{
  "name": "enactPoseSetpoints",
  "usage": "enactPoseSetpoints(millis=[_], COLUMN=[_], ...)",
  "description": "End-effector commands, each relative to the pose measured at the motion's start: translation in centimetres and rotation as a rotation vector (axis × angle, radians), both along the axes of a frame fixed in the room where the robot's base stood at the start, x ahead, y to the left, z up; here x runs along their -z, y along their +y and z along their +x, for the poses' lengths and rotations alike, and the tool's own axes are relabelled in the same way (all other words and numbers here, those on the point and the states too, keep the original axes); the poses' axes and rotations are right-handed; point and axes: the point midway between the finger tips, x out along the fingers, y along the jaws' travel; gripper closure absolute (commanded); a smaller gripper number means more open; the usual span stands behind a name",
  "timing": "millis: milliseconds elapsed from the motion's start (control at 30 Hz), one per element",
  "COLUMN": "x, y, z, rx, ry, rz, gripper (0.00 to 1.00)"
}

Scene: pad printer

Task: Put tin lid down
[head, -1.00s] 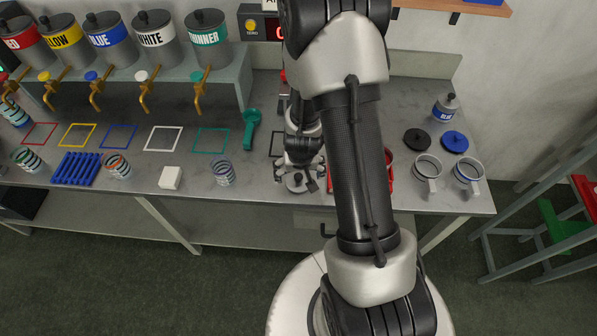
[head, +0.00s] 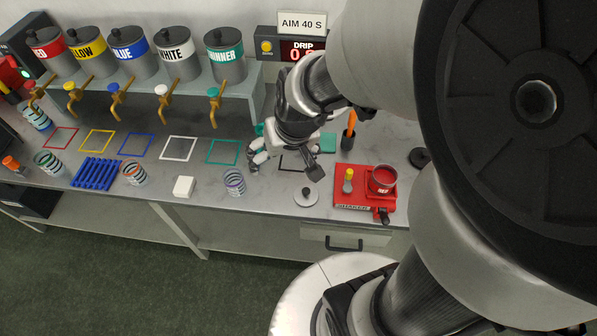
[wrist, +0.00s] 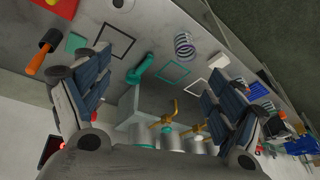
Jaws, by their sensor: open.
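The tin lid (head: 306,197), a small grey disc with a dark knob, lies flat on the grey bench near its front edge, left of the red scale. It seems to show at the top edge of the wrist view (wrist: 118,4). My gripper (head: 286,167) is above the bench, behind and left of the lid, and apart from it. In the wrist view my gripper (wrist: 157,68) has its two fingers wide apart with nothing between them.
A striped tin (head: 234,183) and a white block (head: 184,187) stand to the left. A black pot with an orange-handled tool (head: 349,137) is behind. Paint drums with taps line the back shelf (head: 245,80).

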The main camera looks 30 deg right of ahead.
Motion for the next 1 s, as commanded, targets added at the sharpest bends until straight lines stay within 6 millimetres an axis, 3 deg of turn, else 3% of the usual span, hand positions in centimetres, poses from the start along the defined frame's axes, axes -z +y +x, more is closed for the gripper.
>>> enactPoseSetpoints(millis=[33,100,200,333,433,567,867,1000], x=[-2.3,-4.7,-7.5,-9.8,-10.7,-11.2,-11.2,-10.2], y=[0.8,1.7,2.5,2.9,2.8,2.7,2.6,2.6], z=[-1.1,-3.2,-6.4,-10.3,-12.5,-14.0,-14.3,-14.2], rx=[-0.029,-0.064,-0.107,-0.139,-0.150,-0.155,-0.154,-0.154], ry=[-0.022,-0.032,-0.042,-0.052,-0.055,-0.056,-0.053,-0.054], rz=[-0.006,-0.016,-0.039,-0.072,-0.092,-0.106,-0.108,-0.108], gripper=[0.14,0.14,0.14,0.14,0.14,0.14,0.14,0.14])
